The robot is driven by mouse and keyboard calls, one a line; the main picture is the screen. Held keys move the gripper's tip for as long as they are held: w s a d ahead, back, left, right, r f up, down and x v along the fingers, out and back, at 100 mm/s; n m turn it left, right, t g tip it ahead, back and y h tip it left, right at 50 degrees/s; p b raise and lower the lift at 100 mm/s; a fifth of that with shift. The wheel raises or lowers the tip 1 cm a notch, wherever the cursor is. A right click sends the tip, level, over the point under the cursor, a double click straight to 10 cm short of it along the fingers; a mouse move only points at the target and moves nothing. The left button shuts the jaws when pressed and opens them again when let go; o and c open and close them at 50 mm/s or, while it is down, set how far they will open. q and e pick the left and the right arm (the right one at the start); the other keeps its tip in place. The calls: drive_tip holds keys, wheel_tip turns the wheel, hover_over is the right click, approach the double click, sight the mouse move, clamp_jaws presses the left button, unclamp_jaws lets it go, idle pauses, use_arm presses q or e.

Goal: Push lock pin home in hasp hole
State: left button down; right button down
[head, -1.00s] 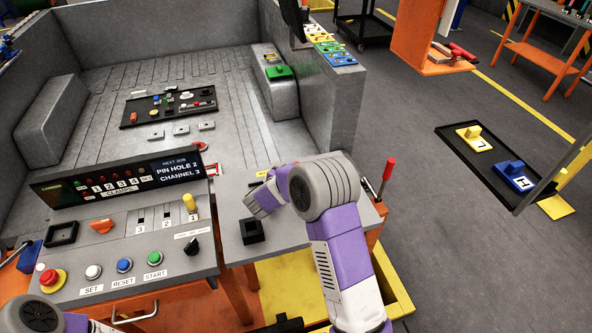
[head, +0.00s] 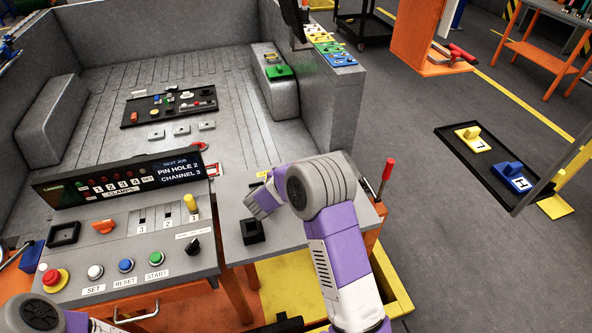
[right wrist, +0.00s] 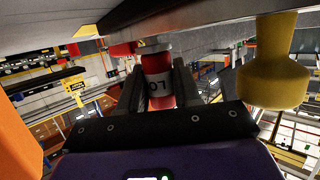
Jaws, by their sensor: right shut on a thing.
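My right gripper (right wrist: 158,92) is shut on a red cylinder with a white band, the lock pin (right wrist: 158,80), in the right wrist view. In the head view the right gripper (head: 250,203) is low beside the console's right edge, and the pin is hidden there. The hasp hole cannot be made out in either view. Only a part of my left arm shows at the bottom left; its gripper is out of frame.
A yellow knob (right wrist: 274,65) hangs close to the right of the gripper in the wrist view. The console (head: 215,262) has buttons, an orange knob (head: 103,226) and a yellow peg (head: 190,202). A black square holder (head: 252,232) and a red-handled lever (head: 387,170) stand near my right arm.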

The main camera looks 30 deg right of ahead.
idle(0.4)
drive_tip(key=c, duration=0.7)
unclamp_jaws()
drive_tip(key=shift+f, duration=0.2)
